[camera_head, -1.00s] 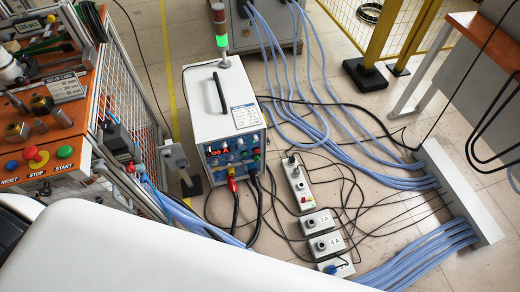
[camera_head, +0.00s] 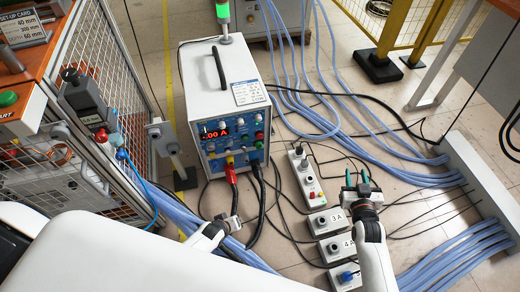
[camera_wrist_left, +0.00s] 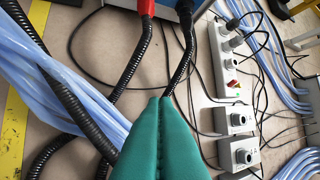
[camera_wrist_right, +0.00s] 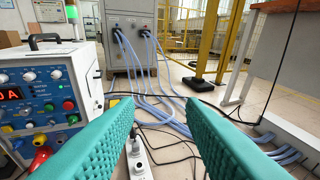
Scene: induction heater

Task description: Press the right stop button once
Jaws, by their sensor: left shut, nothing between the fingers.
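No button labelled STOP can be read in the current views. My left gripper (camera_wrist_left: 160,101) is shut and empty, with both green fingers together, above the cables in front of the heater.
A white power strip (camera_head: 302,172) and several small grey boxes (camera_head: 317,225) lie on the floor. Blue hoses (camera_head: 420,176) and black cables spread around them. A wire-mesh guard (camera_head: 103,45) stands left, a yellow fence (camera_head: 388,35) at the back right.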

